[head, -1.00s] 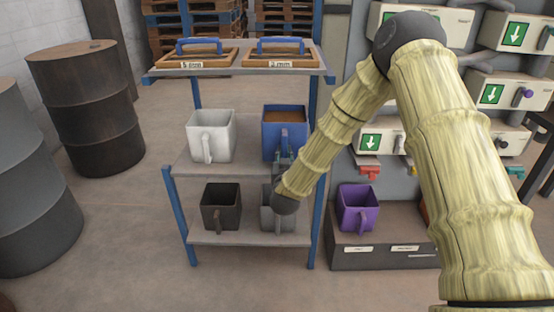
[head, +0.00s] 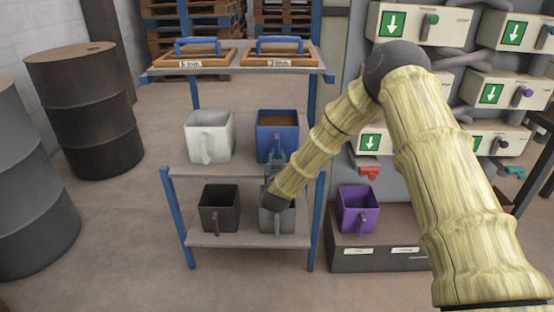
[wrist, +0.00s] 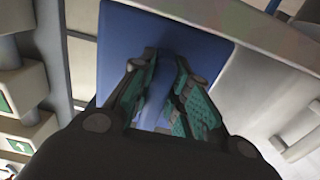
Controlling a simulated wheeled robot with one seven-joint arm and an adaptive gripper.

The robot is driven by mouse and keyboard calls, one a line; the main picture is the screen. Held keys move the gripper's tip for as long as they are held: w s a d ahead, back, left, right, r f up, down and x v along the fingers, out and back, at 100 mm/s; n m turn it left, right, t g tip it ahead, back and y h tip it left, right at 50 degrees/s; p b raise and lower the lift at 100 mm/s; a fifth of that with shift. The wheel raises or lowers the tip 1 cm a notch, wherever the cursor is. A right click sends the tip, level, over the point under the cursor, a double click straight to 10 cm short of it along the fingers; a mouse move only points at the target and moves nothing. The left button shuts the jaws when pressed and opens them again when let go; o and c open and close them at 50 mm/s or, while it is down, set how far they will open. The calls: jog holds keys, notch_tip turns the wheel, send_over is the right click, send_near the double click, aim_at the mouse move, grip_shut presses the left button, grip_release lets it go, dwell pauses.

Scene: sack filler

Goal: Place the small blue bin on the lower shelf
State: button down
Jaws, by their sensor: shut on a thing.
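The small blue bin (head: 277,122), with brown fill inside, is upright at the right end of the middle shelf (head: 240,165) in the head view. I cannot tell whether its base touches that shelf. My gripper (head: 275,157) is shut on its handle at the front. In the wrist view the fingers (wrist: 166,58) close around the blue handle, with the bin's blue wall (wrist: 125,45) behind. The lower shelf (head: 245,240) holds a black bin (head: 218,209) at left and a grey bin (head: 283,222) at right, partly hidden by my wrist.
A white bin (head: 208,138) stands left of the blue one. Two framed trays, one at left (head: 190,63) and one at right (head: 285,60), lie on the top shelf. A purple bin (head: 357,209) sits on a box right of the rack. Dark drums stand at left; the front floor is clear.

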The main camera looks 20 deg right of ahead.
jog(key=c, duration=1.4)
grip_release()
jog(key=shift+o, duration=0.2)
jog(key=p+v, duration=0.2)
jog(key=v, duration=1)
jog(key=s+a+f+n+g+y, duration=0.25)
jog(key=s+f+g+y, duration=0.35)
jog(key=s+f, duration=1.45)
jog(key=s+d+f+g, duration=0.1)
jog(key=s+f+g, duration=0.2)
jog(key=s, duration=0.7)
jog(key=s+d+f+g, duration=0.2)
jog(key=s+f+g, duration=0.2)
jog(key=s, duration=0.6)
jog(key=s+d+f+g, duration=0.1)
jog(key=s+f+g, duration=0.2)
jog(key=s, duration=0.7)
jog(key=shift+s+d+f+g+h, duration=0.2)
jog(key=shift+s+f+g+h, duration=0.2)
jog(key=shift+g, duration=0.3)
